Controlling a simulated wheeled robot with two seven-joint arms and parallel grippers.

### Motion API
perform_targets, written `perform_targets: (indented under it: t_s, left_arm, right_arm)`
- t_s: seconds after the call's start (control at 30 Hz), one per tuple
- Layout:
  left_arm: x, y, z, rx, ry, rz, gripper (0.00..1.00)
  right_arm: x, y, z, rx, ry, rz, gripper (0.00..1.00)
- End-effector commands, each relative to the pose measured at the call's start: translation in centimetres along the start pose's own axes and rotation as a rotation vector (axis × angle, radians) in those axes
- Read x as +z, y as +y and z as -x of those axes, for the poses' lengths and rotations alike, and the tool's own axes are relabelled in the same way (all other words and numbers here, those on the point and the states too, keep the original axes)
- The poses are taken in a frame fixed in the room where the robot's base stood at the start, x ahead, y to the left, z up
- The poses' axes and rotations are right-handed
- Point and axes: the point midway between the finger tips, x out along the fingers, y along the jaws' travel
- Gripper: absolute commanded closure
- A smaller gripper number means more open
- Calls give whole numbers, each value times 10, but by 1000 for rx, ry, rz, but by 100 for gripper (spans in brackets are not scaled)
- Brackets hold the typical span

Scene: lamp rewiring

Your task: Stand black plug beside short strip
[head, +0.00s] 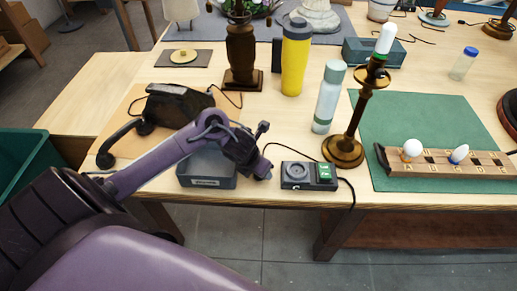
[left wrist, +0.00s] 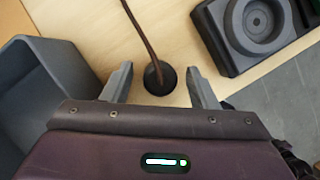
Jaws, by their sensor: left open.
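The black plug (left wrist: 160,78) shows in the left wrist view as a dark round body on the wooden table, with a brown cord rising from it. In the head view my left gripper (head: 262,170) is low near the table's front edge and hides the plug. The short strip (head: 308,175), dark with a round socket and a green switch, lies just right of my gripper. It also shows in the left wrist view (left wrist: 255,25). My right gripper is not in view.
A grey bin (head: 207,181) stands close left of my gripper. A brass lamp (head: 345,148) and a pale bottle (head: 327,98) stand behind the strip. A green mat (head: 415,115) with a wooden bulb rack (head: 440,164) is at right. The table's front edge is close.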

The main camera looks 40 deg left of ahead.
Motion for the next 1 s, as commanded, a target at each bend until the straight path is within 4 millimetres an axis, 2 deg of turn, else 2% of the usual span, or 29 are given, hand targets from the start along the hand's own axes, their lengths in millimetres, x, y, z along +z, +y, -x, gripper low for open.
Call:
perform_targets:
  t_s: [0.17,0.27,0.6,0.7,0.83,1.0]
  left_arm:
    - [2,0,4,-1,0,1,47]
    - [3,0,15,1,-3,-4,47]
    - [4,2,90,5,-4,-7,47]
    - [3,1,106,4,-2,-6,47]
    - [2,1,118,3,-1,-3,47]
    - [1,0,124,0,0,0,47]
  right_arm:
    - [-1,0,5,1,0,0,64]
    - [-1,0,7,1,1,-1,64]
    - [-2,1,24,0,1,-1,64]
    - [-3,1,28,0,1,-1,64]
    - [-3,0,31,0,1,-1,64]
    - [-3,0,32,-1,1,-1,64]
